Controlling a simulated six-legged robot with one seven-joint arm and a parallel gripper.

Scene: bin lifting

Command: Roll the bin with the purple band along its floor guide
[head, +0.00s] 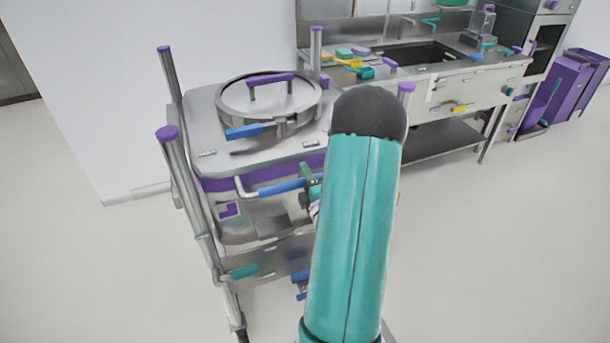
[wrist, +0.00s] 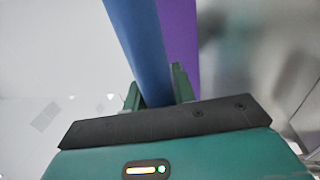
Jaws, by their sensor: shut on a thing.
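The steel bin (head: 205,112) with the purple band (head: 228,184) stands left of centre in the head view. It has a round lid (head: 245,97) on top. A blue bar handle (head: 279,188) runs along its front, below the band. My gripper (head: 308,184) is at the right end of this handle, partly hidden by my teal arm. In the wrist view, the green fingers of my gripper (wrist: 157,92) are on either side of the blue handle (wrist: 135,38), shut on it. The purple band (wrist: 180,40) shows just behind the handle. I cannot make out a floor guide.
Metal posts with purple caps (head: 167,132) stand at the bin's corners. A steel counter with a sink (head: 425,85) is behind it to the right. Purple bins (head: 562,90) stand at the far right. The pale floor (head: 490,250) is clear at the right front.

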